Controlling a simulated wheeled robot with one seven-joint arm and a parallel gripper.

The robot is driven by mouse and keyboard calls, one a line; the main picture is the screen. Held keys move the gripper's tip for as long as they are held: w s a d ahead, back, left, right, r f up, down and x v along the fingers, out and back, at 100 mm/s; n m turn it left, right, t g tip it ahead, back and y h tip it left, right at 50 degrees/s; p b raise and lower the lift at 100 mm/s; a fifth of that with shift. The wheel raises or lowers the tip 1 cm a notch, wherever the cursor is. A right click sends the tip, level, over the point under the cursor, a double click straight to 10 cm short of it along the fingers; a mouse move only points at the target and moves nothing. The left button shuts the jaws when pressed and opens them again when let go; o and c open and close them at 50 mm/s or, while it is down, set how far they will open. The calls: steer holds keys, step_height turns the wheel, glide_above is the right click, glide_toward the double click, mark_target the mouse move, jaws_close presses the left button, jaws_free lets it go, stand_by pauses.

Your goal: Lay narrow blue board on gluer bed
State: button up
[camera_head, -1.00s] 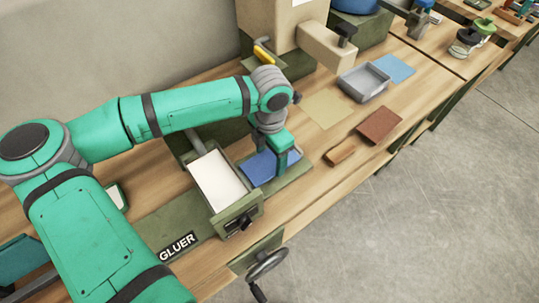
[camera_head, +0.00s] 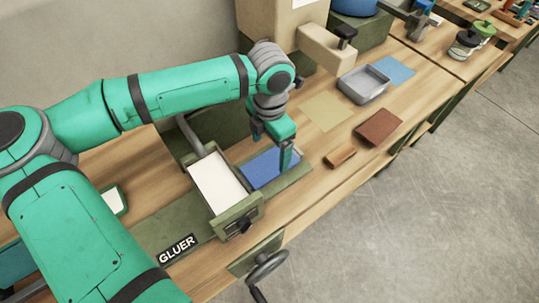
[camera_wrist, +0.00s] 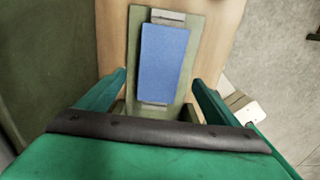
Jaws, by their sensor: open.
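The narrow blue board (camera_head: 268,169) lies flat on the green gluer bed (camera_head: 294,178), beside the cream-topped tray of the gluer. In the wrist view the board (camera_wrist: 163,62) lies lengthwise on the green bed (camera_wrist: 133,48), between grey blocks at its two ends. It looks slightly tilted relative to the bed's edges. My gripper (camera_head: 272,150) is open and empty above the board. Its two fingers also show in the wrist view (camera_wrist: 160,84), spread wider than the board and apart from it.
The gluer's tray (camera_head: 217,180) stands left of the board, with a crank wheel (camera_head: 266,267) at the table's front. To the right lie a tan sheet (camera_head: 325,110), a brown board (camera_head: 379,127), a small wooden block (camera_head: 340,156), a grey tray (camera_head: 363,84) and a light blue sheet (camera_head: 395,69).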

step_height(320, 180, up, 7)
steer(key=shift+f, duration=0.15)
stand_by(0.7)
